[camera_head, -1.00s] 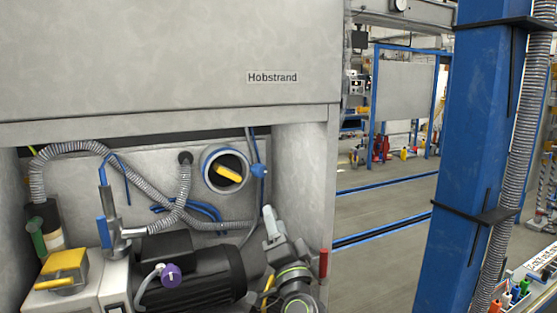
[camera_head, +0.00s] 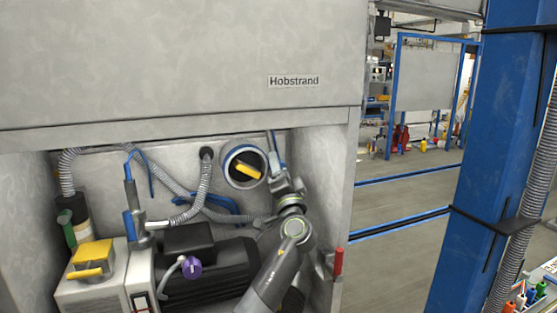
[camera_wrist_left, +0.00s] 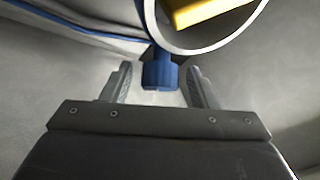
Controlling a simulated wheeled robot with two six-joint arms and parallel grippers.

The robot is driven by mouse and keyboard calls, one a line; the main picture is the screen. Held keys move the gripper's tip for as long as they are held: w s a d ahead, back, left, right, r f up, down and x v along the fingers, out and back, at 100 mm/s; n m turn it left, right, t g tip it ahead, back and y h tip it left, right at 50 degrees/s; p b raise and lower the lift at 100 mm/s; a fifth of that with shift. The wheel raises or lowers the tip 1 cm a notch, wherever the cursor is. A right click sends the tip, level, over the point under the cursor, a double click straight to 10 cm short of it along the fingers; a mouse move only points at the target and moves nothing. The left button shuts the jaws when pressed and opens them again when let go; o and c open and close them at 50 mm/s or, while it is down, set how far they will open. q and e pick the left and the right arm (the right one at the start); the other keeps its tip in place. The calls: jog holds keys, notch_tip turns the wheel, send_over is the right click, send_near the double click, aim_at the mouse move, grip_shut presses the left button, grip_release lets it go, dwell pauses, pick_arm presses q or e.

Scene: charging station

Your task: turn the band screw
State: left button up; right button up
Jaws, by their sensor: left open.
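The band screw (camera_wrist_left: 159,73) is a blue knob at the edge of a pale round ring (camera_wrist_left: 222,40) in the left wrist view. My left gripper (camera_wrist_left: 160,84) is open, with one finger on each side of the knob and a visible gap on both sides. In the head view the ring (camera_head: 229,168) is on the back wall of the recess, with a yellow handle (camera_head: 247,172) inside it. My left gripper (camera_head: 275,168) is just right of the ring and largely covers the screw there. My right gripper is in neither view.
A black motor (camera_head: 215,270) fills the lower recess. A corrugated hose (camera_head: 202,185) and a valve with a blue handle (camera_head: 129,222) are to the left. The recess's right wall (camera_head: 322,180) is close beside my arm. A red handle (camera_head: 338,263) is at its front edge.

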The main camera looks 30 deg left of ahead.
pick_arm(q)
jog(key=shift+x, duration=1.05)
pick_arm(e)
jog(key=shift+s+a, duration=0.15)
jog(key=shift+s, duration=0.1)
